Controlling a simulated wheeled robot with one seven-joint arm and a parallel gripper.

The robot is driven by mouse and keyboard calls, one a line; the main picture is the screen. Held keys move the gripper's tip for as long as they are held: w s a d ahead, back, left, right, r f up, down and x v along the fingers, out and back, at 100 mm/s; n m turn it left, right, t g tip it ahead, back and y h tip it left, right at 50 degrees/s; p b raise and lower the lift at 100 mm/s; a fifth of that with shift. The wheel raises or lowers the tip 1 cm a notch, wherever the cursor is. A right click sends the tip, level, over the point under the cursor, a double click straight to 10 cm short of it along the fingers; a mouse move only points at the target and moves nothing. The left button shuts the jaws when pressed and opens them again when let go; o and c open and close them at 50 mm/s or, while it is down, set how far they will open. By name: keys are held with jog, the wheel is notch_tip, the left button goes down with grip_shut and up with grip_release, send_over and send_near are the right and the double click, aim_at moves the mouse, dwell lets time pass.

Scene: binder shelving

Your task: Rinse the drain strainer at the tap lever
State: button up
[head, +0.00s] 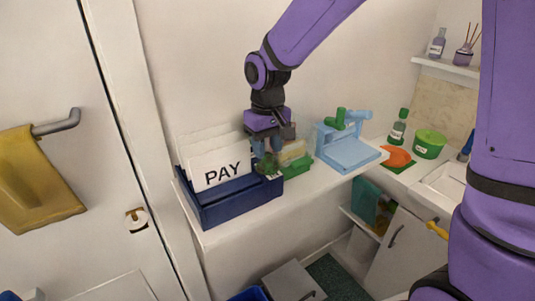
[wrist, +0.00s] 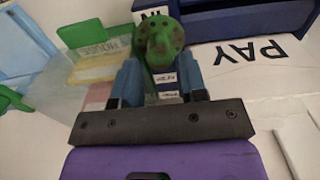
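A green, knob-like piece dotted with small holes, which looks like the drain strainer (wrist: 158,43), sits between the blue fingertips of my gripper (wrist: 160,75) in the wrist view. The fingers appear closed on its sides. In the head view my gripper (head: 268,160) points down over the right end of a navy box, with the green piece at its tips. A blue upright part (head: 467,146) at the right edge, by a pale basin (head: 447,184), may be the tap lever; my arm partly hides that area.
The navy box (head: 235,203) holds white cards marked PAY (head: 222,172). Right of it stand a green tray (head: 297,168), a light-blue device with a green handle (head: 348,150), a green bottle (head: 398,127) and a green tub (head: 429,144). The counter's front strip is clear.

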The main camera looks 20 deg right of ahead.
aim_at(268, 154)
notch_tip(268, 154, up, 9)
jog(key=s+d+r+m+t, duration=0.1)
jog(key=s+d+r+t, duration=0.1)
jog(key=s+d, duration=0.6)
jog(key=s+d+r+m+t, duration=0.2)
jog(key=s+d, duration=0.5)
jog(key=s, duration=0.7)
notch_tip(268, 154, up, 2)
jog(key=shift+s+d+r+m+t, duration=0.1)
jog(key=shift+s+d+m+t, duration=0.25)
jog(key=shift+t, duration=0.35)
jog(key=shift+o, duration=0.3)
jog(key=shift+d, duration=0.1)
